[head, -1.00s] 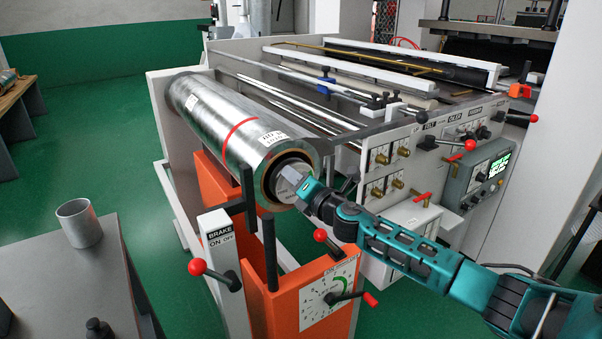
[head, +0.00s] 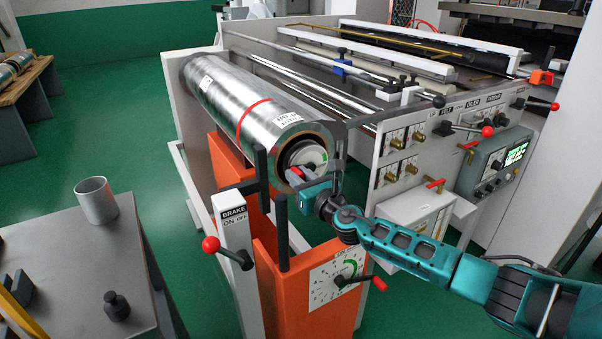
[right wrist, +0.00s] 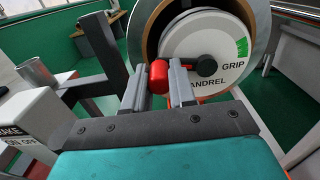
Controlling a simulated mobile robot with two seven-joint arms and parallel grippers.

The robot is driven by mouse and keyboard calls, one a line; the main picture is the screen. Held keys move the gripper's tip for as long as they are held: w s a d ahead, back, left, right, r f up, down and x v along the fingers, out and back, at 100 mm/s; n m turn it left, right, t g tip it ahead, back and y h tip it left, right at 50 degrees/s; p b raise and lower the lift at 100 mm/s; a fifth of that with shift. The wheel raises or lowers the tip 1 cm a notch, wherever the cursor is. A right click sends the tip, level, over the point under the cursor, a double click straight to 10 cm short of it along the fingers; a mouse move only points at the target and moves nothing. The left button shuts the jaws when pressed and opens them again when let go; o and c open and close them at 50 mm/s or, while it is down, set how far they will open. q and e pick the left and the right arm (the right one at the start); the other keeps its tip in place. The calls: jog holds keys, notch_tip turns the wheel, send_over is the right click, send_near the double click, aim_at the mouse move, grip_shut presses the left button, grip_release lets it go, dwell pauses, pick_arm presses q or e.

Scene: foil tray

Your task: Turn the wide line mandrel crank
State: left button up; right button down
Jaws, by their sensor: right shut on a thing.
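The wide metal roll (head: 225,95) with a red band lies along the machine's left side. In its near end is the white mandrel face (head: 313,156), marked GRIP and MANDREL with a green patch (right wrist: 242,47) in the right wrist view. The crank has a dark hub (right wrist: 206,67) and a red handle knob (right wrist: 158,76). My right gripper (head: 296,177) is at the lower left of the mandrel face. In the right wrist view its fingers (right wrist: 160,84) are shut on the red knob. My left gripper is not in view.
A brake post (head: 231,215) with a red-knobbed lever and an orange stand (head: 270,265) with a dial are close below the roll. The control panel (head: 495,165) is to the right. A grey table (head: 60,245) holds a metal cup (head: 96,200).

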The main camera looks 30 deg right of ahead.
jog(key=shift+a+f+n, duration=0.25)
jog(key=shift+f+n, duration=0.15)
jog(key=shift+n, duration=0.1)
jog(key=shift+f, duration=0.1)
jog(key=c, duration=0.9)
grip_release()
jog(key=shift+d, duration=0.1)
jog(key=shift+s, duration=0.15)
jog(key=s, duration=0.8)
jog(key=s+d, duration=0.1)
jog(key=s, duration=0.3)
jog(key=shift+s, duration=0.3)
